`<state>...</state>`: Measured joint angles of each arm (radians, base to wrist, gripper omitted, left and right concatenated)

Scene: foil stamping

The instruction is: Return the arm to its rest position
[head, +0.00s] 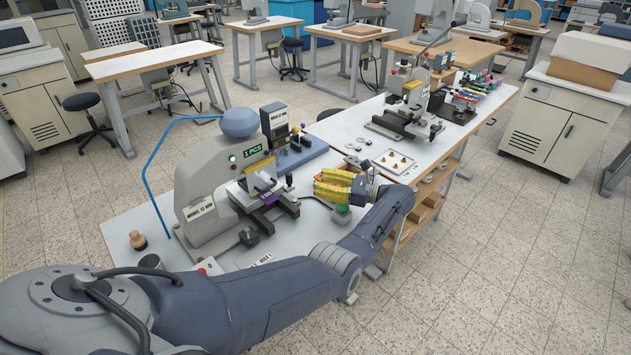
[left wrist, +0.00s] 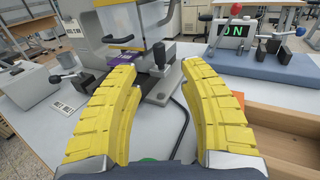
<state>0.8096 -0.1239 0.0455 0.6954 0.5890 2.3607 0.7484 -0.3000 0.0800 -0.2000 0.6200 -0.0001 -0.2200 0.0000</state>
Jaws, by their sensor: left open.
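My left gripper (head: 318,184) has yellow ribbed fingers and points left over the bench, to the right of the stamping press. In the left wrist view my left gripper (left wrist: 160,68) shows both fingers spread apart with nothing between them. The grey stamping press (head: 197,195) stands on the bench with a green display and a purple piece (head: 268,199) at its bed. The press also shows beyond the fingertips in the left wrist view (left wrist: 138,20); the fingers appear clear of it. My right gripper is in neither view.
A green-topped item (head: 342,212) stands just below my left gripper. A white tray (head: 378,162) with small gold pieces and a second press (head: 405,100) sit farther along the bench. A wooden knob (head: 138,240) stands at the left. An open wooden tray (left wrist: 288,122) lies right of the fingers.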

